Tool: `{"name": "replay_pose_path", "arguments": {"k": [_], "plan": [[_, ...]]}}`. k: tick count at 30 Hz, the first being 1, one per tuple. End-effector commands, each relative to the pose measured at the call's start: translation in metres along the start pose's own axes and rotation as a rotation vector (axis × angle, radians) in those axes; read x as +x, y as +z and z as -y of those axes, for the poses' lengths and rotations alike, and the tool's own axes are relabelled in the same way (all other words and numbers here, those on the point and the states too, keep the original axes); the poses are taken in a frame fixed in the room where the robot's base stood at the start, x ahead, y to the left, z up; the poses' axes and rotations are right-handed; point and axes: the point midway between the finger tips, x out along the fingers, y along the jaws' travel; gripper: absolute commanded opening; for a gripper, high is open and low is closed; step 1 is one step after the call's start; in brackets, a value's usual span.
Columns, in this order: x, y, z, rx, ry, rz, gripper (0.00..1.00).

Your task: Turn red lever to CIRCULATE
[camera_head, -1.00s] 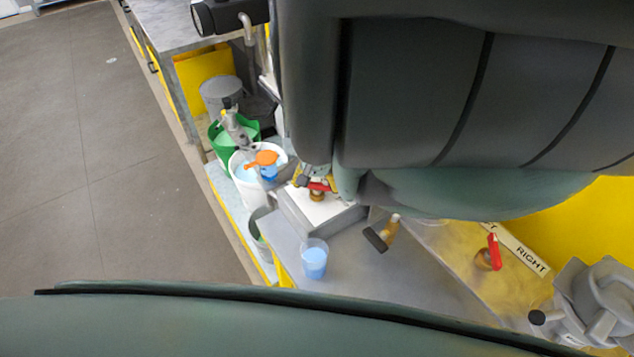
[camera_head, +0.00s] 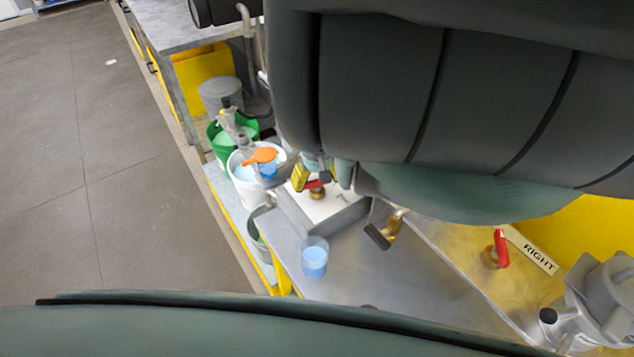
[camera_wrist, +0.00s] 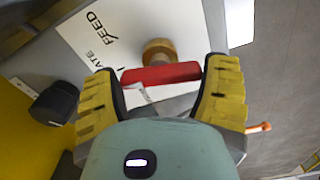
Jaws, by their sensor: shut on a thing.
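The red lever (camera_wrist: 160,74) sits on a brass valve stem (camera_wrist: 158,50) in the wrist view. The lever lies across the picture between the yellow-padded fingers of my gripper (camera_wrist: 163,88), which is shut on it. In the head view my gripper (camera_head: 318,178) is at the red lever (camera_head: 315,185), over a white label plate (camera_head: 327,206). The wrist view shows the label plate (camera_wrist: 92,32) with "FEED" and part of a word ending in "ATE"; the rest is hidden.
A cup of blue liquid (camera_head: 314,260) stands on the grey bench (camera_head: 360,275). A black-handled brass valve (camera_head: 385,232) is close right of the plate. Buckets (camera_head: 245,180) stand at left.

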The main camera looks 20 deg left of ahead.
Motion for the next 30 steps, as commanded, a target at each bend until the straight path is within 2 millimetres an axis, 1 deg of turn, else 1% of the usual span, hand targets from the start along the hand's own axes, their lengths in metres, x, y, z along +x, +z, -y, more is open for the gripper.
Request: {"name": "replay_pose_path", "arguments": {"k": [6,12,18,29,30], "plan": [[0.0013,-0.0013,-0.0009,-0.134,0.001,-0.005,0.41],[0.0006,-0.0012,-0.0013,-0.206,0.002,-0.005,0.40],[0.0002,-0.0012,-0.0006,-0.238,0.001,-0.005,0.40],[0.0002,-0.0011,-0.0005,-0.241,0.001,-0.004,0.40],[0.0002,-0.0011,-0.0005,-0.241,0.001,-0.004,0.81]]}}
